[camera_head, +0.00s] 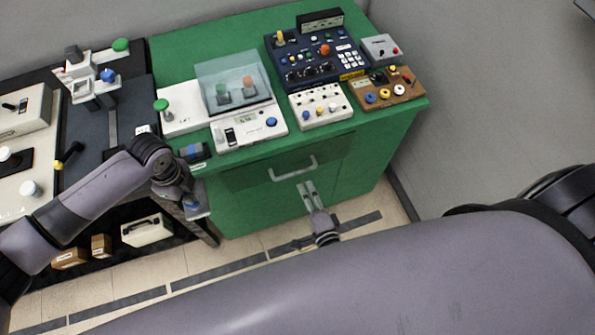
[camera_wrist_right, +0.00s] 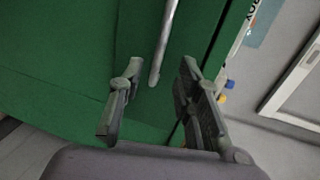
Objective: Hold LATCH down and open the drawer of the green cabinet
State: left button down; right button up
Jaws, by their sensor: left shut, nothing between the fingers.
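The green cabinet (camera_head: 240,205) stands in the middle of the head view. Its drawer front (camera_head: 240,178) looks closed and carries a grey bar handle (camera_head: 293,169). The handle also shows in the right wrist view (camera_wrist_right: 163,45), beyond and between the fingertips. My right gripper (camera_head: 307,187) is open just below the handle; its spread fingers show in the right wrist view (camera_wrist_right: 160,75). My left gripper (camera_head: 196,208) is shut and empty at the cabinet's front left edge. A small dark and blue block (camera_head: 194,152) sits above it. I cannot make out which part is LATCH.
The cabinet top holds a clear-covered device (camera_head: 234,82), a navy control panel (camera_head: 312,50), a white knob box (camera_head: 320,105) and a brown box (camera_head: 388,88). A dark bench (camera_head: 125,120) with equipment adjoins on the left. Floor (camera_head: 270,240) shows in front; a grey wall (camera_head: 480,110) is right.

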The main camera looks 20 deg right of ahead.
aim_at(297, 172)
jog(key=x, duration=0.9)
grip_shut()
dwell(0.7)
